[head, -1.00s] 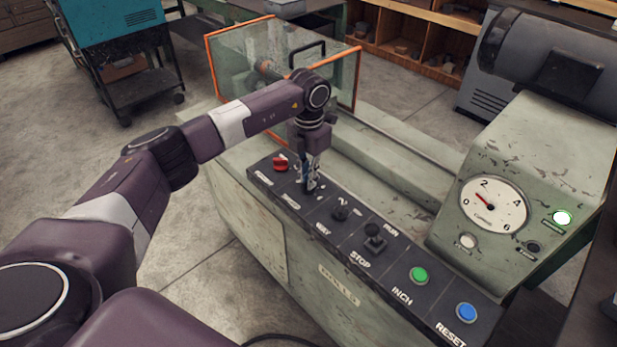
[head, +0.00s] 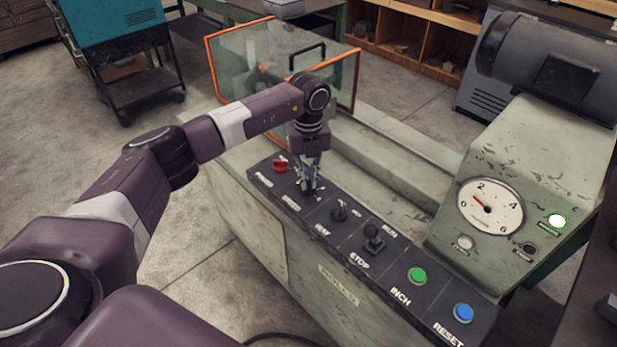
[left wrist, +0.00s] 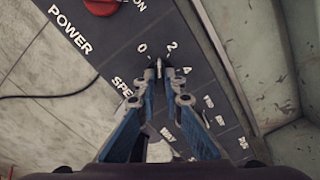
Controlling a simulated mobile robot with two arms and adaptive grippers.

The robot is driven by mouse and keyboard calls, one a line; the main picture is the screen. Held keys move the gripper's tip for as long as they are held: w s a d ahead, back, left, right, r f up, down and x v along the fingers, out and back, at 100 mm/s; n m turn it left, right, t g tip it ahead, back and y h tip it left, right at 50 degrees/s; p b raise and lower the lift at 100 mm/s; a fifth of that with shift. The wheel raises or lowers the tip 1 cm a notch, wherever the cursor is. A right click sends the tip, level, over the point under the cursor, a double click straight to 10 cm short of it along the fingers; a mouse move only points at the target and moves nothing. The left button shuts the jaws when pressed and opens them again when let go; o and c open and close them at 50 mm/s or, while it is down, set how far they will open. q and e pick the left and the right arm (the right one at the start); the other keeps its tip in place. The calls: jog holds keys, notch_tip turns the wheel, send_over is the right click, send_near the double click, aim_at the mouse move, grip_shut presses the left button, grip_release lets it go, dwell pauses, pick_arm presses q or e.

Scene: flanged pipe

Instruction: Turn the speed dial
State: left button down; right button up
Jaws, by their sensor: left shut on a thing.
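The speed dial (left wrist: 160,69) is on the dark control panel (left wrist: 125,45), with the numbers 0, 2 and 4 around it in the left wrist view. My left gripper (left wrist: 158,75) points down over it with its fingertips closed around the knob, which they mostly hide. In the head view my left gripper (head: 309,188) stands on the panel between the red power switch (head: 281,164) and a black switch (head: 339,213). The speed gauge (head: 490,207) on the housing has its needle pointing up-left, between 0 and 2. My right gripper is not in view.
Along the panel are a black stop lever (head: 374,238), a green inch button (head: 417,276) and a blue reset button (head: 464,313). A lamp (head: 557,221) glows white-green. An orange-framed guard (head: 356,80) stands behind my left arm.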

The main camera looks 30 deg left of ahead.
aim_at(308, 182)
pick_arm(q)
jog(key=n, duration=0.3)
jog(key=n+p, duration=0.1)
jog(key=n, duration=0.2)
jog(key=shift+w+a+r, duration=0.1)
jog(key=shift+w+r, duration=0.05)
jog(key=shift+r, duration=0.05)
jog(key=shift+n+p, duration=0.3)
jog(key=c, duration=2.2)
grip_release()
jog(key=shift+o, duration=0.8)
jog(key=shift+f, duration=0.1)
notch_tip(308, 182, up, 12)
jog(key=shift+f, duration=0.1)
